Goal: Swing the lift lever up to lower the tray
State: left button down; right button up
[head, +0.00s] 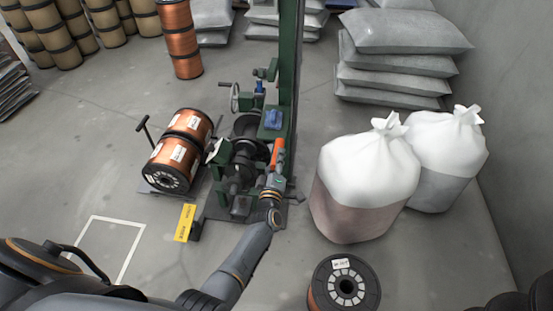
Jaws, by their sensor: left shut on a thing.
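An orange lever (278,151) stands nearly upright on the right side of the green machine (286,75), in the head view. My left gripper (275,176) is shut on the lever's lower part, and my arm reaches up to it from the bottom left. The lever's pivot is hidden by the gripper and machine parts. A low dark tray (158,188) lies left of the machine. Two copper spools (172,160) lie on it on their sides, end to end. A gap between tray and floor cannot be made out. My right gripper is not in view.
White sacks (362,180) stand right of the machine. A copper spool (343,284) is upright on the floor at the bottom. A yellow sign (185,222) is in front of the machine. Grey bags (395,65) are stacked behind.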

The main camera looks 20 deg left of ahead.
pick_arm(q)
jog(key=c, duration=1.3)
grip_release()
jog(key=shift+w+d, duration=0.1)
jog(key=shift+d, duration=0.45)
jog(key=shift+o, duration=1.3)
jog(key=shift+a, duration=0.1)
jog(key=shift+s+f, duration=0.1)
jog(key=shift+s, duration=0.1)
jog(key=v, duration=0.7)
